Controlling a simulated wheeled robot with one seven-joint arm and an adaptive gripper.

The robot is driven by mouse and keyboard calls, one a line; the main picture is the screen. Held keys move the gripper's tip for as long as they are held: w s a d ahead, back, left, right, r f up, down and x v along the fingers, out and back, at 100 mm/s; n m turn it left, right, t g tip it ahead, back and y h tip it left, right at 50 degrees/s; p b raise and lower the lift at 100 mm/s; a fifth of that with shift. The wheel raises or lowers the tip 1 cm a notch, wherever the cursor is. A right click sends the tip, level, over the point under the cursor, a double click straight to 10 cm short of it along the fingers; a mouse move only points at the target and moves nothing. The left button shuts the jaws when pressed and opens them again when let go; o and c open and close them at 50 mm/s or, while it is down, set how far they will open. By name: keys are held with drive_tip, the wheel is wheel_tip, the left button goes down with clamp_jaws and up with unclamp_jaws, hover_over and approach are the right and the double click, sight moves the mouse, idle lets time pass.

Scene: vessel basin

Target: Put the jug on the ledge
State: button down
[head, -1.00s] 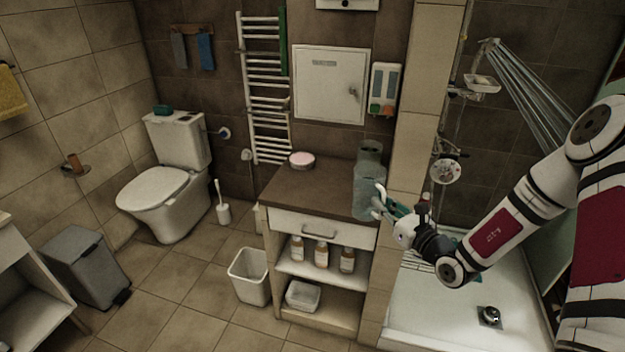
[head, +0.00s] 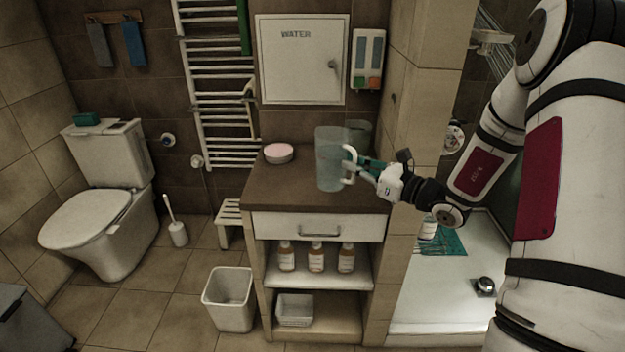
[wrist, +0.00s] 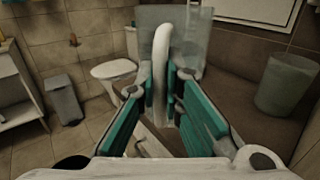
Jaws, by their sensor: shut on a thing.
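The jug (head: 329,165) is a tall, translucent grey-blue vessel with a white handle. It is upright over the brown cabinet top (head: 270,190); I cannot tell whether its base touches. My gripper (head: 354,166) reaches in from the right and is shut on the handle. In the wrist view, the white handle (wrist: 162,65) stands between the teal fingers of my gripper (wrist: 163,98), with part of the jug's body (wrist: 192,40) behind it. Nothing in view is clearly marked as the ledge; the cabinet top is the nearest flat surface.
A second greenish-grey vessel (head: 361,136) stands behind the jug, near the tiled pillar (head: 425,100). The top's front left is clear. Bottles (head: 316,257) stand on the shelf below.

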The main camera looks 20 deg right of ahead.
drive_tip(key=s+d+f+y+b, duration=0.15)
drive_tip(key=d+b, duration=0.45)
drive_tip(key=b, duration=0.7)
drive_tip(key=shift+n+g, duration=0.3)
drive_tip(key=shift+n, duration=0.1)
drive_tip(key=w+a+f+b, duration=0.1)
drive_tip(key=w+a+f, duration=0.1)
drive_tip(key=w, duration=0.2)
drive_tip(key=w+a+f+b, duration=0.1)
drive_tip(key=w+a+f, duration=0.1)
drive_tip(key=w, duration=0.3)
drive_tip(key=w+a+f+b, duration=0.1)
drive_tip(key=w+a, duration=0.1)
drive_tip(key=w, duration=0.3)
drive_tip(key=shift+a+f, duration=0.35)
drive_tip(key=shift+f, duration=0.15)
drive_tip(key=c, duration=1.7)
unclamp_jaws()
drive_tip(key=shift+s, duration=0.1)
